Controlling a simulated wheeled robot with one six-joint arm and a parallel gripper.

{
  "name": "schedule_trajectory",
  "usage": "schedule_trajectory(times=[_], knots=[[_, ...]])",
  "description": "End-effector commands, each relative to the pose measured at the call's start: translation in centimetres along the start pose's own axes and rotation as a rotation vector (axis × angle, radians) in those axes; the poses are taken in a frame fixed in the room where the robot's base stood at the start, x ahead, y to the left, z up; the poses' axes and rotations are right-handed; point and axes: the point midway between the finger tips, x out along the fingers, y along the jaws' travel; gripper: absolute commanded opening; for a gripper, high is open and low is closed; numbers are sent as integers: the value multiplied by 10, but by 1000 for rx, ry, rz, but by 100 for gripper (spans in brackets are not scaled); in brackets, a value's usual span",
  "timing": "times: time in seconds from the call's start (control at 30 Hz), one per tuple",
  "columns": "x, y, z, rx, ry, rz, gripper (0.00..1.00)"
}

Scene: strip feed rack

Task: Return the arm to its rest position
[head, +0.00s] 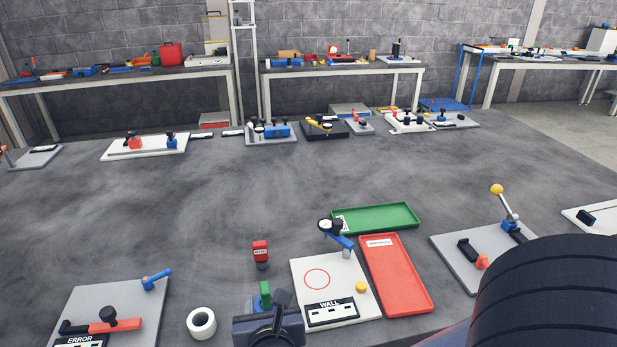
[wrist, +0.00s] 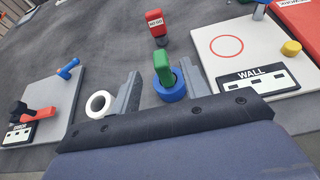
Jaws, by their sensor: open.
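My gripper (wrist: 159,72) is open, its two grey fingers spread apart in the wrist view. A green-topped piece with a blue round base (wrist: 170,93) shows in the gap between the fingers; I cannot tell how far beyond them it is. In the head view my dark gripper (head: 276,304) is at the bottom centre. It hides most of that piece, leaving its green top (head: 265,292) in sight. Nothing is visibly held.
A red NO-GO gauge (head: 261,252) stands behind the green piece. A white tape roll (head: 201,322) and the ERROR plate (head: 115,311) are left. The WALL plate (head: 338,293), red tray (head: 395,273) and green tray (head: 383,217) are right. The table's middle is clear.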

Motion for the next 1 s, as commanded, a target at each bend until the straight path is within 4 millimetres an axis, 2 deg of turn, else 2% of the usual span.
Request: schedule_trajectory(times=[0.03, 0.2, 0.47, 0.6, 1.0], knots=[[11, -1, -2, -1, 3, -5, 43], [40, -2, -2, 0, 3, -5, 43], [75, -1, -1, 0, 3, -2, 43], [72, 0, 6, 0, 1, 0, 43], [72, 0, 6, 0, 1, 0, 43]])
